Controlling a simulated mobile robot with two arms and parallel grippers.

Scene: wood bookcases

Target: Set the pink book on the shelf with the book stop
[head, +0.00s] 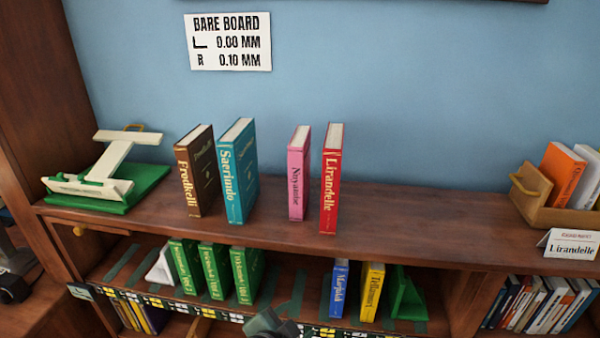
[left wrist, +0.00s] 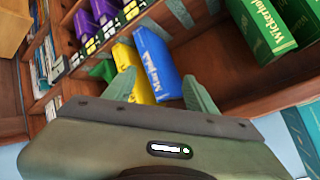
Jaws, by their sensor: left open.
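The pink book (head: 299,175) stands upright on the top board, just left of the red book (head: 331,180). On the lower shelf (head: 300,292), a green wedge-like stop (head: 408,300) stands right of the yellow book (head: 372,292). A white wedge-like piece (head: 162,268) leans left of several green books there. My left gripper (head: 272,322) is at the bottom of the head view, in front of the lower shelf. In the left wrist view its fingers (left wrist: 159,76) are apart and empty, directed toward the blue book (left wrist: 157,62) and yellow book. My right gripper is not seen.
Brown (head: 194,172) and teal (head: 238,172) books stand left of the pink one. A white-and-green stand (head: 110,185) is at the top board's left; a wooden box (head: 540,205) and name card (head: 568,244) are at right. The lower shelf has a gap between green and blue books.

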